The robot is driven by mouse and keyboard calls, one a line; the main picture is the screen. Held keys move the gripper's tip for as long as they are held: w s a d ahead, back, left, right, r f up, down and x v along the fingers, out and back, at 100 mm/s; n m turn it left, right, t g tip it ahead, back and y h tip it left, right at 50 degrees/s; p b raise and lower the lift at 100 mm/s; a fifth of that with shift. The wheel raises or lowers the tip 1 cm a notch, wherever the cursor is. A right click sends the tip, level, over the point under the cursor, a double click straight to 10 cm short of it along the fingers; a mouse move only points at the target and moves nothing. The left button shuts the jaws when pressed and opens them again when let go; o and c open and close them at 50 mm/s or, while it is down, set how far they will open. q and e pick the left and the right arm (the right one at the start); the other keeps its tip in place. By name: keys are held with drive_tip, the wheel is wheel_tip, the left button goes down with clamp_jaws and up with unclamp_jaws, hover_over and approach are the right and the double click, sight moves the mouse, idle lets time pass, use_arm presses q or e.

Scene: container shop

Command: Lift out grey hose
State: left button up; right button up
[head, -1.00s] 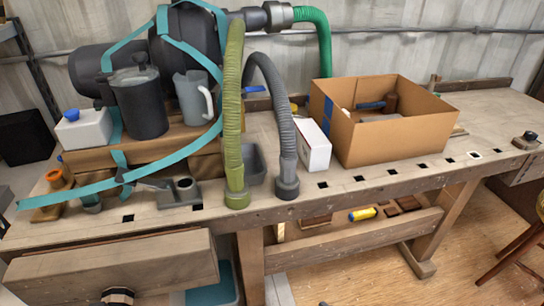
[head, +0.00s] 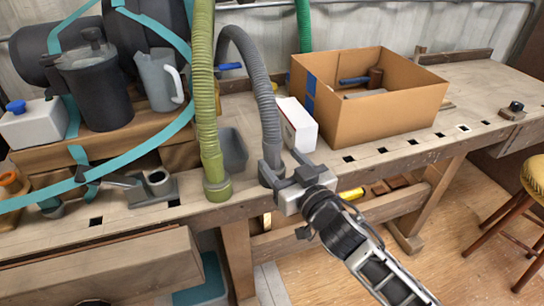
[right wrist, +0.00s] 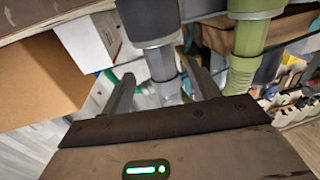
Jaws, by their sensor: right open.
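The grey hose (head: 262,90) arcs down from the upper left and ends in a dark cuff at the bench's front edge. The green hose (head: 205,100) hangs just to its left. My right gripper (head: 282,164) is open at the lower end of the grey hose. In the right wrist view, the hose's dark cuff (right wrist: 150,18) and a lighter grey part below it show between the two spread fingers (right wrist: 160,70). I cannot tell whether the fingers touch it. The gripper hides part of the cuff in the head view. My left gripper is not in view.
A white box (head: 297,128) stands close to the right of the grey hose, beside an open cardboard box (head: 375,115). Jugs and teal straps crowd the left. The bench (head: 470,105) is mostly clear at right.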

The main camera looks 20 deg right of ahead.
drive_tip(key=shift+w+a+f, duration=0.1)
drive_tip(key=shift+w+a, duration=0.15)
drive_tip(key=shift+w, duration=0.75)
drive_tip(key=shift+w+a+r, duration=0.1)
drive_tip(key=shift+w+a, duration=0.15)
drive_tip(key=shift+w, duration=0.75)
drive_tip(key=shift+w+a+f, duration=0.1)
drive_tip(key=shift+w+a, duration=0.15)
drive_tip(key=shift+w, duration=0.75)
drive_tip(key=c, duration=1.2)
